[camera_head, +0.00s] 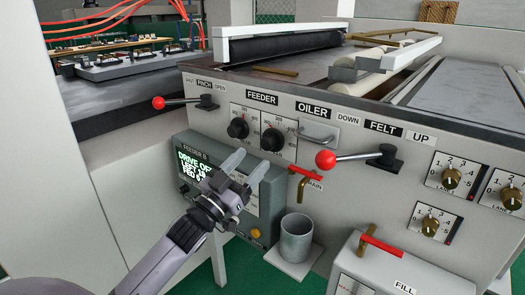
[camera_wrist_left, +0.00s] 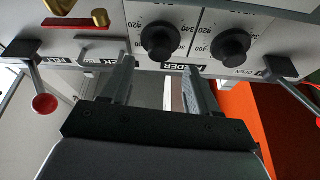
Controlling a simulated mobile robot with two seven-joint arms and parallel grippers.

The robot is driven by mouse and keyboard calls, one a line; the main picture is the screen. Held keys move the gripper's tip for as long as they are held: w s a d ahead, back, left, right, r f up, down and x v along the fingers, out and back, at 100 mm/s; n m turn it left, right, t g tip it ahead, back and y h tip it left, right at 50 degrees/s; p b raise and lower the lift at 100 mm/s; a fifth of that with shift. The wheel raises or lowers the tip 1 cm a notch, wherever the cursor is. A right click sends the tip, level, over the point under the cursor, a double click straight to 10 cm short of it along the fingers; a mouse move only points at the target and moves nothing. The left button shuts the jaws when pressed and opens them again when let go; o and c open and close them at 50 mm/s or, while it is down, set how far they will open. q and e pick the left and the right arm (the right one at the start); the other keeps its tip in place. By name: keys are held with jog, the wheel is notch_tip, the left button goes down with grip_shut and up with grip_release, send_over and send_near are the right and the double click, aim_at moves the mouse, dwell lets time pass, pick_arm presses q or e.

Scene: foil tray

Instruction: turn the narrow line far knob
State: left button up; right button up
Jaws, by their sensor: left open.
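Two black knobs sit side by side on the white dial plate under the FEEDER label in the head view: a left knob (camera_head: 238,128) and a right knob (camera_head: 272,139). Both show upside down in the wrist view, at its upper middle, as one knob (camera_wrist_left: 160,41) and another knob (camera_wrist_left: 233,46). I cannot tell from the labels which one is the narrow line far knob. My left gripper (camera_head: 246,165) is open and empty, its fingers apart just below and in front of the knobs, touching neither. Its fingers (camera_wrist_left: 158,80) also show in the wrist view. My right gripper is not in view.
Red-ball levers stand left (camera_head: 158,103) and right (camera_head: 326,159) of the dials. A red-handled drain valve (camera_head: 305,174) and grey cup (camera_head: 296,238) are close right. A green-lit display box (camera_head: 195,165) lies behind my gripper. Several brass lane knobs (camera_head: 451,178) are far right.

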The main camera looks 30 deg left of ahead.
aim_at(265, 146)
pick_arm(q)
jog(key=shift+x, duration=2.5)
jog(key=c, duration=1)
